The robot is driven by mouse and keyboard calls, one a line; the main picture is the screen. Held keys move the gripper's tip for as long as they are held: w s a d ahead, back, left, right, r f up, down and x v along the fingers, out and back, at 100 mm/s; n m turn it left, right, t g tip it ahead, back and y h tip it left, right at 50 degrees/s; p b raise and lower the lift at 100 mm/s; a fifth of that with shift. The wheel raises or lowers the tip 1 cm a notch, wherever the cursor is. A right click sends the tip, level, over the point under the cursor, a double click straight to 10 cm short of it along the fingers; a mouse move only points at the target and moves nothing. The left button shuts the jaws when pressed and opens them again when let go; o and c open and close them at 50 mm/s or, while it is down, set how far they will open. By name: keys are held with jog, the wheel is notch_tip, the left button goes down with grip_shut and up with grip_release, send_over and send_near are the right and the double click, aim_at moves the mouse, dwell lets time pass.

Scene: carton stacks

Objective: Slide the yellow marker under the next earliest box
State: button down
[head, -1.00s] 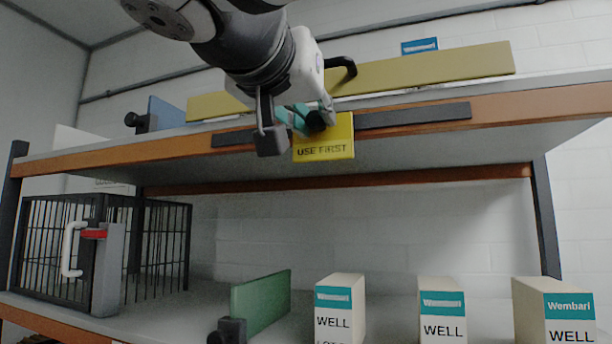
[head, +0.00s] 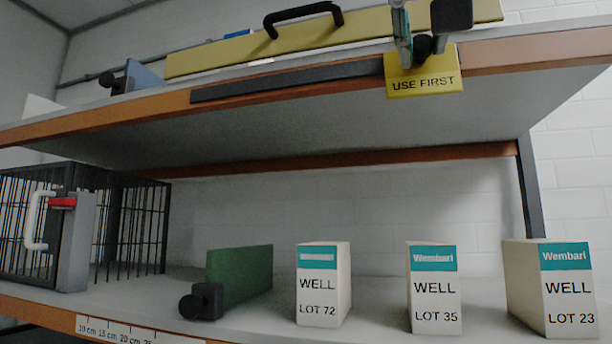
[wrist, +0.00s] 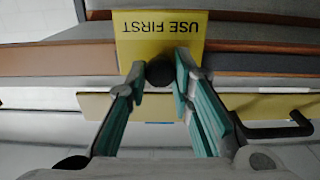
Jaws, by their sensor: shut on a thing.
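The yellow marker (head: 422,86) reads "USE FIRST" and hangs at the front edge of the upper shelf, near the right end of the dark rail (head: 290,82). My gripper (head: 426,40) is shut on its black knob (wrist: 160,73); the marker shows upside down in the wrist view (wrist: 160,35). Boxes stand apart on the lower shelf: the LOT 72 box (head: 318,290), the LOT 35 box (head: 433,295) and the LOT 23 box (head: 568,295). In the head view the marker is roughly above the LOT 35 box, slightly left of its middle.
A green panel (head: 240,275) with a black knob stands left of the boxes. A wire cage (head: 120,230) with a white handle is at far left. A long yellow panel (head: 220,58) with a black handle lies on the upper shelf. A centimetre scale (head: 130,330) runs along the lower edge.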

jog(key=shift+d, duration=0.2)
jog(key=c, duration=1.4)
grip_release()
jog(key=shift+d, duration=0.1)
jog(key=shift+s, duration=0.15)
jog(key=v, duration=1.2)
jog(key=shift+r, duration=0.1)
